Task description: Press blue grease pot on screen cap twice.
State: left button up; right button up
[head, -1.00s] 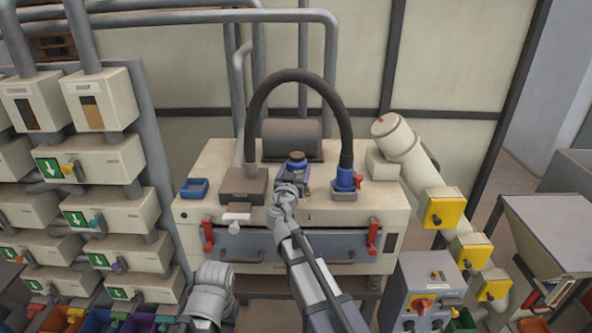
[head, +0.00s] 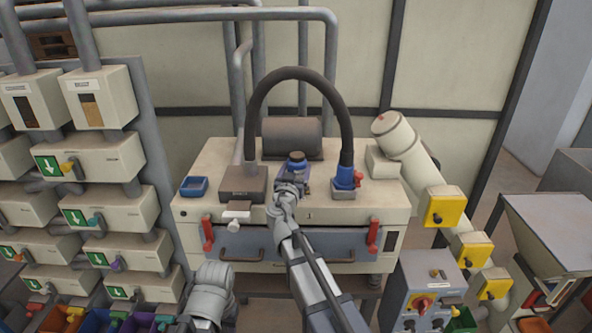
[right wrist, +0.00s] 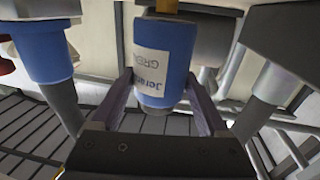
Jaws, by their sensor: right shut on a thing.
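The blue grease pot (head: 297,160) is in my right gripper (head: 295,176), above the top of the cream machine. In the right wrist view the pot (right wrist: 163,62) is blue with a pale, upside-down label, and sits between the two fingers of my right gripper (right wrist: 160,85). A small yellowish part (right wrist: 167,6) shows at the pot's upper end there; I cannot tell whether it is part of the pot. I cannot make out the screen cap clearly. Of my left arm only a grey link shows at the bottom; its gripper is out of sight.
A black hose (head: 298,72) arches over the pot, from a dark block (head: 243,186) to a blue-collared fitting (head: 345,179). A blue tray (head: 194,187) lies on the machine's left. Red handles (head: 373,235) stand at its front, and a grey control box (head: 428,285) is at right.

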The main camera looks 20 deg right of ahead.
aim_at(296, 157)
jog(key=shift+f+b, duration=0.5)
jog(key=shift+r, duration=0.2)
dwell(0.3)
jog(key=shift+r+p, duration=0.7)
jog(key=shift+p, duration=0.2)
notch_tip(296, 157, up, 5)
jog(key=p, duration=0.5)
dwell(0.5)
